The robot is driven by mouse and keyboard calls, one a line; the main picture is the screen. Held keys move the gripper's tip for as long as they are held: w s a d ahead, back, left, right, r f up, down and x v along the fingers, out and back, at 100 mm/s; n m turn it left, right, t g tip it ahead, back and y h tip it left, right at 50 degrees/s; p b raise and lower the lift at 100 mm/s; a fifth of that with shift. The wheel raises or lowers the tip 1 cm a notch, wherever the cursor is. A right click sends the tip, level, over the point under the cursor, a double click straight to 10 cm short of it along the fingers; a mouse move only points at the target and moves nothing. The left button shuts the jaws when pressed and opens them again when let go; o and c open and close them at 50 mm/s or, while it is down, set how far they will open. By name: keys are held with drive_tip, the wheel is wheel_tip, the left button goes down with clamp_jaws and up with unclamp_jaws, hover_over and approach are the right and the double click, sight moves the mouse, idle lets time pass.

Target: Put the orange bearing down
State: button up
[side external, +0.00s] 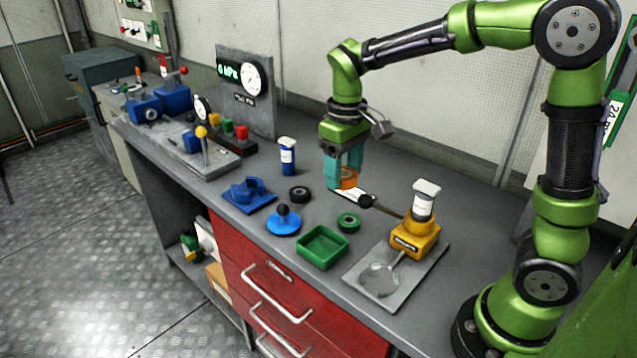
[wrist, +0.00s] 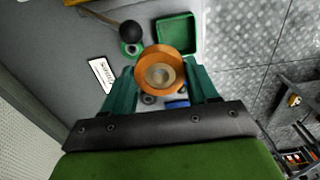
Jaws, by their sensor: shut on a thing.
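My gripper (side external: 344,172) has teal fingers and is shut on the orange bearing (side external: 349,182), which looks held above the grey bench top. In the wrist view the orange bearing (wrist: 146,58) is a wide ring with a pale centre, between the fingertips of my gripper (wrist: 162,84). A white label (wrist: 102,75) lies on the bench beside it. The green bearing (side external: 349,222) lies on the bench towards the front, and a black bearing (side external: 299,194) lies to the left. The bearing hides part of the bench below it.
A green tray (side external: 322,247) is at the bench front. A yellow pump (side external: 414,238) has a black-knobbed lever (side external: 367,201) reaching close to my gripper. A blue bottle (side external: 287,157), blue holder (side external: 248,194) and blue disc with knob (side external: 284,222) stand left.

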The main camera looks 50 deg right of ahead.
drive_tip(key=w+d+f+m, duration=0.3)
drive_tip(key=w+d+f, duration=0.2)
drive_tip(key=f, duration=0.1)
drive_tip(key=m, duration=0.6)
approach(323, 213)
wheel_tip(323, 213, down, 6)
drive_tip(key=shift+f, duration=0.2)
drive_tip(key=o, duration=1)
drive_tip(key=shift+f, duration=0.15)
